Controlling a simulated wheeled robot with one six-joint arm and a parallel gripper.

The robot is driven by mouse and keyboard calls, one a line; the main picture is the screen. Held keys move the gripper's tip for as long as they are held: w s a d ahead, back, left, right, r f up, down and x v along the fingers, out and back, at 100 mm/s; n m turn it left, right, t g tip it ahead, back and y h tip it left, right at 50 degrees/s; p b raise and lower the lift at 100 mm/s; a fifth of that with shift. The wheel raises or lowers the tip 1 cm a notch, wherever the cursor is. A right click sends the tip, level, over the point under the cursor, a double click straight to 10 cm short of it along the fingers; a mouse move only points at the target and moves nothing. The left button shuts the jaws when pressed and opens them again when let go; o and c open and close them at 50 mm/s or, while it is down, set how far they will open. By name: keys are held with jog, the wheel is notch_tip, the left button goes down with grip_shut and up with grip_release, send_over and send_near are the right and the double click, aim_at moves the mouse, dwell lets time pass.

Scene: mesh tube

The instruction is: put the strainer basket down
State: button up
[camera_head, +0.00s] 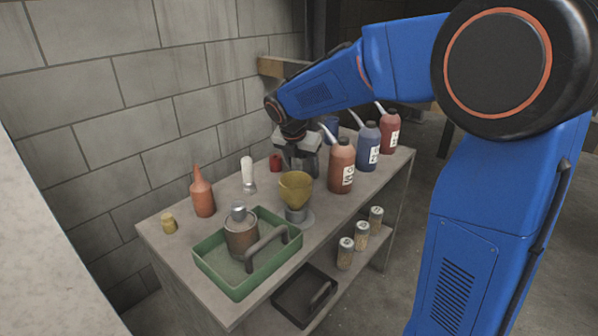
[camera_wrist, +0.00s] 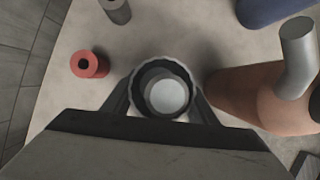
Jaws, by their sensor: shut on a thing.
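The strainer basket (camera_wrist: 166,62) shows in the wrist view as a round piece with a scalloped rim, seen from above. Its inside is dark, with a pale grey disc in the middle. My gripper (camera_wrist: 166,92) is shut on it, one finger on each side. In the head view my gripper (camera_head: 299,160) points down over the back part of the bench, and the basket is hard to make out between the fingers. I cannot tell whether its underside touches the bench top.
An orange-brown bottle (camera_head: 342,165) stands close on the right, with blue (camera_head: 367,146) and red (camera_head: 390,131) bottles beyond. A small red piece (camera_head: 275,162) is on the left. A yellow funnel (camera_head: 296,187) and green tray (camera_head: 216,275) are nearer the front.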

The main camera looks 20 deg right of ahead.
aim_at(300, 157)
jog(key=shift+f, duration=0.3)
jog(key=shift+f, duration=0.1)
jog(key=o, duration=1.2)
jog(key=v, duration=1.2)
